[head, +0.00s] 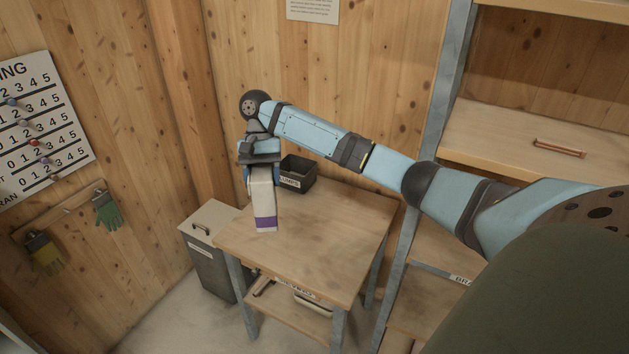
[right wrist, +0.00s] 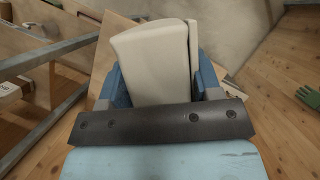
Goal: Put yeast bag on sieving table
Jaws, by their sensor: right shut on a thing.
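The yeast bag (head: 263,205) is a pale, boxy bag with a purple band near its lower end. My right gripper (head: 262,172) is shut on its upper part and holds it upright over the left part of the sieving table (head: 318,240), a small wooden table with grey legs. I cannot tell whether the bag's bottom touches the tabletop. In the right wrist view the bag (right wrist: 150,60) sits between the blue fingers. My left gripper is not in view.
A dark bin labelled "LUMPS" (head: 299,175) stands at the table's back left corner. A grey lidded container (head: 210,262) stands left of the table. Wooden shelving (head: 530,135) with a grey post is on the right. The table's middle and front are clear.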

